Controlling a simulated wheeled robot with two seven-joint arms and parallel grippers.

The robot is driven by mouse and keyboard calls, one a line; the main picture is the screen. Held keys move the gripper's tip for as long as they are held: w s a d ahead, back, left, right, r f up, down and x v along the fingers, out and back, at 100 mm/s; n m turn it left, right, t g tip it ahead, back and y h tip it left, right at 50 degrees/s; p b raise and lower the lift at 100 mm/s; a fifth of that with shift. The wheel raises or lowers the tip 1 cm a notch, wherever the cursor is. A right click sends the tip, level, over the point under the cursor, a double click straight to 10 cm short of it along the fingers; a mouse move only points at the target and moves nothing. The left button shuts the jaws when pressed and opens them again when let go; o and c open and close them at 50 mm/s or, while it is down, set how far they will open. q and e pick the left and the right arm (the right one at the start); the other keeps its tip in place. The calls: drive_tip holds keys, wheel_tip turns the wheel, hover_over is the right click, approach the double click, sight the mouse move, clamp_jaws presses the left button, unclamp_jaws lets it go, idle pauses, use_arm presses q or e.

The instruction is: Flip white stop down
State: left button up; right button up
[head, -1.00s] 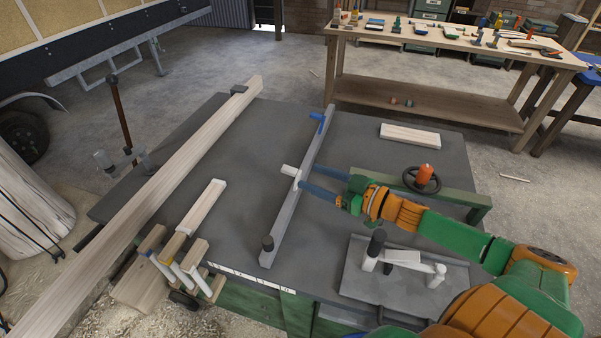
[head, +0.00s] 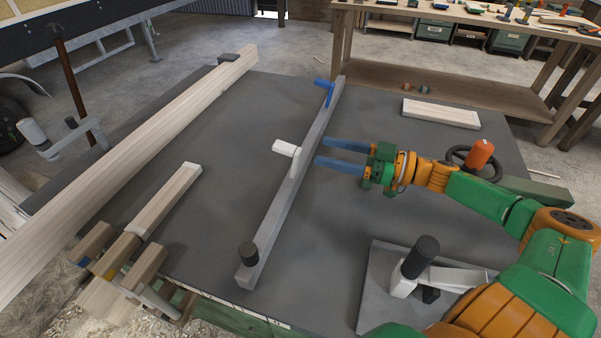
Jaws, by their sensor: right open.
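The white stop (head: 286,149) sits midway along a long grey rail (head: 270,226) on the dark table. It sticks out to the left of the rail, and looks raised. A blue stop (head: 325,88) is near the rail's far end, and a dark knob (head: 248,254) is at its near end. My right gripper (head: 325,153) is open and empty, with two blue fingers pointing left. Its fingertips are just right of the rail, close to the white stop; I cannot tell whether they touch the rail. My left gripper is not in view.
A long beam (head: 150,140) lies along the table's left side. A short wooden piece (head: 168,200) lies near left. A board (head: 440,113) lies back right. A handwheel (head: 474,163) and a grey plate with a black-handled lever (head: 420,256) are right, near my arm.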

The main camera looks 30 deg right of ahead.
sight(300, 151)
drive_tip(key=w+a+f, duration=0.1)
drive_tip(key=w+a, duration=0.2)
drive_tip(key=w+a+f+b, duration=0.1)
drive_tip(key=w, duration=0.1)
drive_tip(key=shift+w+a+f, duration=0.2)
drive_tip(key=shift+a+f, duration=0.1)
drive_tip(key=shift+a, duration=0.05)
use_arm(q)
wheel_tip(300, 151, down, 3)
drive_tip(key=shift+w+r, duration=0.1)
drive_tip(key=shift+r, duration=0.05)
use_arm(e)
clamp_jaws()
idle(1.1)
